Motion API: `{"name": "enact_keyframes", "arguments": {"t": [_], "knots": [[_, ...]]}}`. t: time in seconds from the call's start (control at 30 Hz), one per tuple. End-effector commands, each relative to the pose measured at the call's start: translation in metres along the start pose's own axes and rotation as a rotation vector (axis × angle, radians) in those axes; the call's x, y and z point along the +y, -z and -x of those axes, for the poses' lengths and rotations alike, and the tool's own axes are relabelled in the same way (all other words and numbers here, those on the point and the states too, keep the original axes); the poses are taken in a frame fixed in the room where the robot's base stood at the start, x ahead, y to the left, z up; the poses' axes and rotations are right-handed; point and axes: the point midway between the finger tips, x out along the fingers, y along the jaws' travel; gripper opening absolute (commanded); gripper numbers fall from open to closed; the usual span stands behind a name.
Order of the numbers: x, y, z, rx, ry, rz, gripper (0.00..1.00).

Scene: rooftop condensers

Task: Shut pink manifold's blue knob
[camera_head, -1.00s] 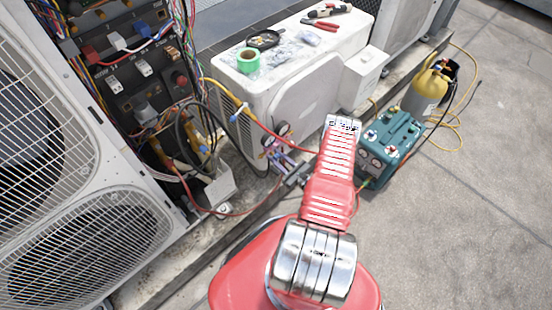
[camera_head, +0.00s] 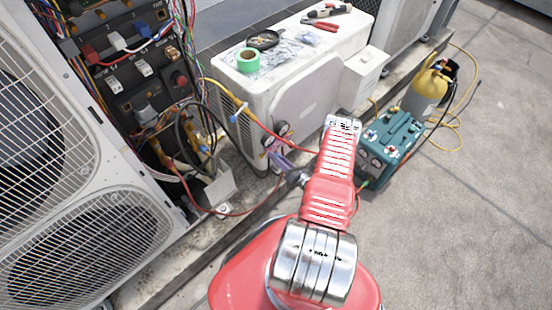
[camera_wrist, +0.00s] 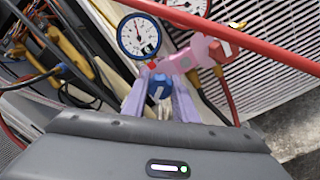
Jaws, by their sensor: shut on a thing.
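The pink manifold (camera_wrist: 196,54) hangs in front of the white condenser, with a blue-rimmed gauge (camera_wrist: 139,36) at its left end in the wrist view. Its blue knob (camera_wrist: 158,88), with a white mark on its face, sits between the two pale purple fingers of my gripper (camera_wrist: 160,92). My gripper is shut on the knob, one finger on each side. A red knob (camera_wrist: 221,51) is on the manifold to the right, free of my gripper. In the head view my gripper (camera_head: 277,158) reaches the manifold, which is small and partly hidden there.
A red hose (camera_wrist: 245,40) crosses above the gripper in the wrist view. The white condenser (camera_head: 275,95) stands behind the manifold. An open wiring panel (camera_head: 120,70) is at the left. A teal recovery machine (camera_head: 392,145) and a yellow cylinder (camera_head: 425,90) stand at the right.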

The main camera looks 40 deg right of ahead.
Motion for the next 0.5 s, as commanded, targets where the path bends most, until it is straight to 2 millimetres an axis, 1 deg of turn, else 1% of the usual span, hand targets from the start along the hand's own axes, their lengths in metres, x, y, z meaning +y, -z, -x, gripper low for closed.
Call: {"name": "enact_keyframes", "arguments": {"t": [0.5], "knots": [[-0.0026,0.0013,0.0006,0.001,0.007,-0.491,0.03]]}}
